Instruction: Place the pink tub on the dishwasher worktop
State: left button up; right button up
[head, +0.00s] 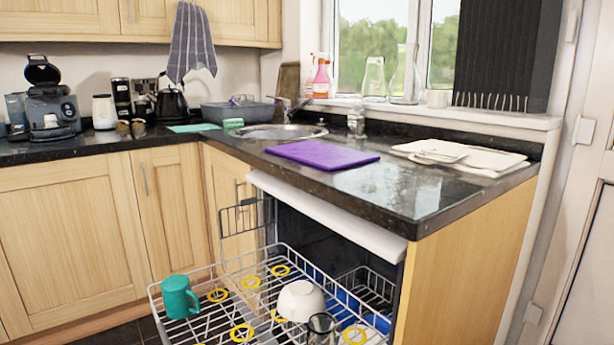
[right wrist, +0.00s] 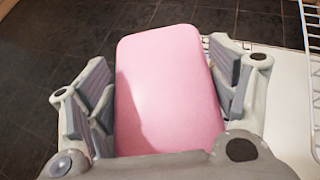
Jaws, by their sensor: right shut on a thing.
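The pink tub (right wrist: 168,90) fills the middle of the right wrist view, between the two fingers of my right gripper (right wrist: 165,95). The gripper is shut on it, with grey pads on either side. Below it show dark floor tiles and a white surface. The pink tub and both grippers are out of the head view. The dishwasher worktop (head: 400,200) is dark, glossy granite above the open dishwasher in the head view. Its front right part is bare.
A purple board (head: 322,154) and white plates (head: 460,155) lie on the worktop. The dishwasher rack (head: 210,315) is pulled out below, holding a teal mug (head: 179,297), a white bowl (head: 300,300) and a glass (head: 321,329). Glass flasks (head: 405,75) stand on the windowsill.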

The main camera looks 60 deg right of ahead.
aim_at(401, 178)
jog(key=j+u, duration=0.2)
jog(key=u, duration=0.25)
jog(key=k+j+z, duration=0.1)
jog(key=z, duration=1.8)
jog(key=k+l, duration=0.05)
jog(key=l, duration=0.05)
